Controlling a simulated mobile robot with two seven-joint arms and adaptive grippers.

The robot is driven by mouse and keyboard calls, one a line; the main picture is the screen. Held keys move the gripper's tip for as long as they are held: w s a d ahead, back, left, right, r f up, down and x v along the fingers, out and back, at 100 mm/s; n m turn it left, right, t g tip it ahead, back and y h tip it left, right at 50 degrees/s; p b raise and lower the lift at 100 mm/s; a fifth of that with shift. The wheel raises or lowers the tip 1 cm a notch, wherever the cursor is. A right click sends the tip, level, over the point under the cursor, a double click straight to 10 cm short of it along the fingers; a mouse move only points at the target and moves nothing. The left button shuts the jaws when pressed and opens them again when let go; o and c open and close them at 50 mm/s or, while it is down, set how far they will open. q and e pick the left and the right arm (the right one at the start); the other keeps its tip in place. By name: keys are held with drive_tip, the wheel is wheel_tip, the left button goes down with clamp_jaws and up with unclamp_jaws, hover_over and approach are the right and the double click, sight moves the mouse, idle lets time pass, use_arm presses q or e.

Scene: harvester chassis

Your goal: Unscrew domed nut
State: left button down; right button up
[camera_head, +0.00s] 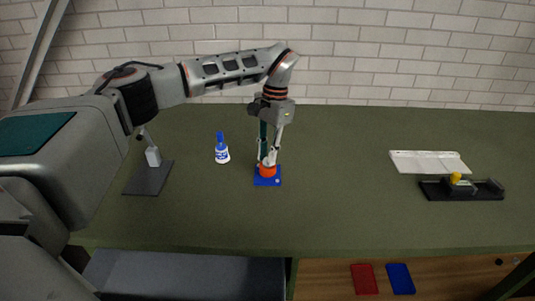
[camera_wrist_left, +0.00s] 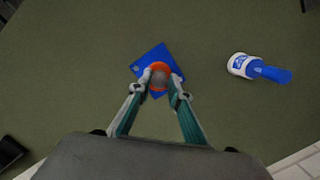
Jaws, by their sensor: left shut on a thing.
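The domed nut (camera_wrist_left: 159,80) is a grey dome between my left fingertips in the left wrist view. It sits over an orange round part (camera_wrist_left: 158,66) on a blue square plate (camera_wrist_left: 148,60). In the head view, the orange part (camera_head: 267,170) and blue plate (camera_head: 267,181) stand on the green table. My left gripper (camera_head: 268,162) points straight down and is shut on the nut, which its fingers mostly hide in the head view. The left gripper also shows in the left wrist view (camera_wrist_left: 160,88). My right gripper is not in view.
A white and blue bottle (camera_head: 221,150) stands left of the plate. A dark plate with a stand (camera_head: 149,178) is further left. A white tray (camera_head: 428,160) and a black fixture (camera_head: 461,190) with a yellow knob lie far right. The table between is clear.

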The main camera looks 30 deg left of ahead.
sight(265, 159)
use_arm(q)
drive_tip(key=shift+r, duration=0.2)
drive_tip(key=shift+r+p, duration=0.8)
drive_tip(key=shift+r, duration=0.05)
drive_tip(key=shift+r, duration=0.2)
drive_tip(key=shift+r+p, duration=0.55)
drive_tip(key=shift+p, duration=0.1)
drive_tip(key=shift+r+p, duration=1.05)
drive_tip(key=shift+r, duration=0.35)
drive_tip(key=shift+f, duration=0.1)
